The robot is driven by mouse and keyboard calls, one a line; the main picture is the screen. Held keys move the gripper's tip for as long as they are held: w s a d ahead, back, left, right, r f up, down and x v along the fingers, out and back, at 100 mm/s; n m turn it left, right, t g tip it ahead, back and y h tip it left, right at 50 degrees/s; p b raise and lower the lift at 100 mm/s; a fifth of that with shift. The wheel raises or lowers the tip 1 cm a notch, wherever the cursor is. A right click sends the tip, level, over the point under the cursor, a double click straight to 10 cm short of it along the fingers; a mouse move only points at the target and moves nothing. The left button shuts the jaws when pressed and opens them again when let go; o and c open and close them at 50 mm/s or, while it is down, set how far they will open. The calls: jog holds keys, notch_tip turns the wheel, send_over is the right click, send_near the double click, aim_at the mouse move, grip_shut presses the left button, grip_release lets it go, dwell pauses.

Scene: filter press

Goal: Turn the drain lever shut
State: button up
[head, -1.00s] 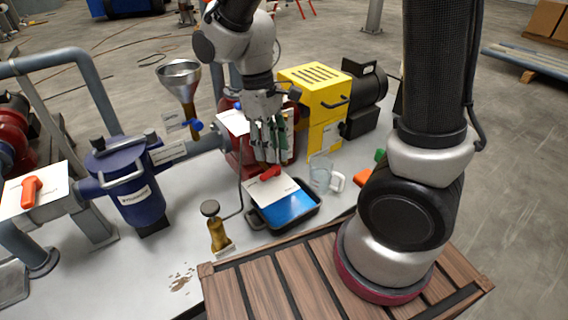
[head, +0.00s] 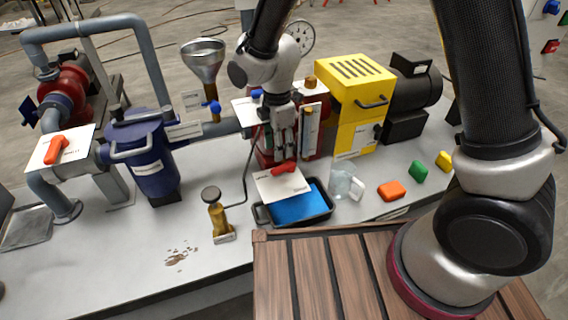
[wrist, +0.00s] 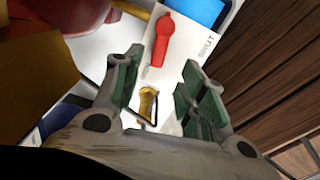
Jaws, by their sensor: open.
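The drain lever is a small red handle (head: 284,168) on a white plate (head: 279,186), low in front of the red machine. In the wrist view the red lever (wrist: 162,45) lies on its plate (wrist: 182,62), with the printed word SHUT to its right. My gripper (head: 285,152) points down just above the lever in the head view. In the wrist view my gripper (wrist: 160,78) is open, its green-padded fingers spread, with nothing between them. The lever shows beyond the fingertips. I cannot tell whether any finger touches it.
A black tray (head: 262,215) with a blue bottom sits below the plate. A clear jug (head: 342,182) stands to its right, a brass hand pump (head: 217,215) to its left. A yellow box (head: 352,90) stands behind. Another orange lever (head: 57,150) is at far left.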

aim_at(279, 168)
jog(key=shift+f+n, duration=0.15)
jog(key=shift+n, duration=0.15)
notch_tip(279, 168, down, 8)
jog(key=shift+r, duration=0.25)
grip_shut()
